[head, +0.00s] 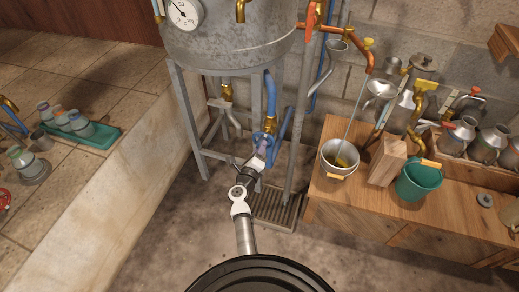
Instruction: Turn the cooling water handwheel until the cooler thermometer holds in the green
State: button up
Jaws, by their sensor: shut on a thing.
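My gripper (256,160) reaches to the blue cooling water valve below the grey metal tank. It is shut on the blue handwheel (264,139), which the fingers partly hide. A blue pipe (269,92) comes down to this valve, with brass fittings around it. A round white dial thermometer (184,13) sits on the tank's front at the top edge of the head view. Its dark needle points to the upper left; the picture is too small to show whether it is in a green band.
The grey tank (232,50) stands on metal legs, close around my gripper. A floor grate (274,208) lies below. At right, a wooden bench (350,218) holds a metal bucket (340,158), a green bucket (418,180) and several cans. A pale ledge (120,200) is at left.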

jog(key=n+p, duration=0.2)
jog(key=n, duration=0.1)
jog(key=shift+p, duration=0.4)
jog(key=o, duration=1)
jog(key=shift+c, duration=0.2)
jog(key=p+v, duration=0.2)
jog(key=v, duration=1.1)
jog(key=shift+s, duration=0.35)
jog(key=shift+a, duration=0.15)
